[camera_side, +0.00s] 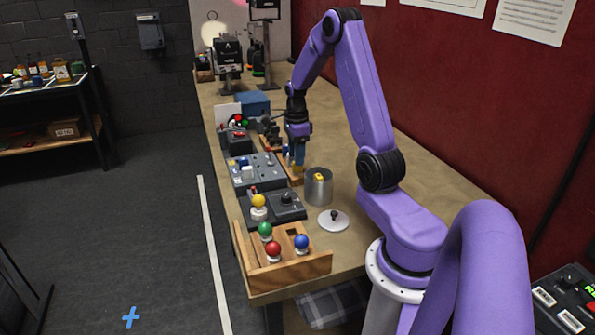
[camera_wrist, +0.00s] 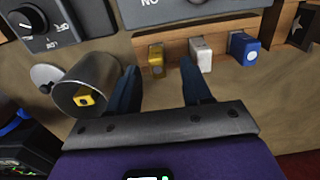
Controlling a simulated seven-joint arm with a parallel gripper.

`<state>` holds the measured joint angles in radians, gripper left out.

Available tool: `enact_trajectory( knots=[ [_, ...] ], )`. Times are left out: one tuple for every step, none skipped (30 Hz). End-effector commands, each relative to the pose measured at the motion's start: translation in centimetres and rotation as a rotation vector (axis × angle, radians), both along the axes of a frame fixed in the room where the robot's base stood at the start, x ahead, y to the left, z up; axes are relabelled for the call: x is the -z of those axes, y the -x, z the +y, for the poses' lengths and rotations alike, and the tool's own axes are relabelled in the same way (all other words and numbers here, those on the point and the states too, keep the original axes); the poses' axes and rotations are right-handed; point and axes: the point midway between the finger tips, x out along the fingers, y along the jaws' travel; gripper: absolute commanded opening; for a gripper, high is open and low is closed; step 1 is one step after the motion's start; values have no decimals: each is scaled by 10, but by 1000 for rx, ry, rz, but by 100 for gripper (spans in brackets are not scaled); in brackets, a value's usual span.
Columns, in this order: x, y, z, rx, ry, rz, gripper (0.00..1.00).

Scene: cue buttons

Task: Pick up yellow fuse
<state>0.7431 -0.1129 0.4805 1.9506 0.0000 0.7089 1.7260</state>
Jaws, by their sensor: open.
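A yellow fuse (camera_wrist: 156,60) stands at the left of a row on the wooden rack (camera_wrist: 178,45) in the wrist view. A white fuse (camera_wrist: 200,55) and a blue fuse (camera_wrist: 243,48) are to its right. My gripper (camera_wrist: 159,68) is open and empty, its two dark blue fingers either side of the yellow fuse in the picture; I cannot tell whether they reach its depth. In the side view my gripper (camera_side: 294,163) points down over the rack and hides most of the fuses. Another yellow block (camera_wrist: 85,97) lies inside a metal can (camera_side: 318,190).
The can stands close beside my gripper, with a round lid (camera_side: 334,220) near it. A grey switch panel (camera_side: 255,172) and a dark dial box (camera_side: 287,205) lie beside the rack. A wooden tray (camera_side: 290,268) with coloured knobs sits at the table's near end. The table's right side is clear.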

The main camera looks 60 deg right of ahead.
Motion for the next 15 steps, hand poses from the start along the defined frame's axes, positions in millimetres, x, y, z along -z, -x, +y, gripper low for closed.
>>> enact_trajectory(
  knots=[
    [8, 2, 1, 1, -4, 5, 49],
    [13, 3, 1, 1, -4, 6, 49],
    [19, 4, 2, 1, -4, 6, 49],
    [23, 5, 2, 0, -4, 6, 49],
    [27, 5, 2, 0, -4, 5, 49],
    [32, 4, 2, 0, -3, 3, 49],
    [35, 4, 2, 0, -3, 3, 49],
    [38, 4, 2, 0, -2, 2, 49],
    [40, 4, 2, 0, -2, 1, 49],
    [41, 4, 2, 0, -1, 0, 49],
    [42, 4, 1, 0, -1, 0, 49],
    [43, 4, 1, 0, -1, 0, 49],
    [43, 4, 1, 0, -1, -1, 49],
    [43, 3, 1, 0, -1, -1, 49],
    [43, 3, 1, 0, -1, -1, 49]
  ],
)
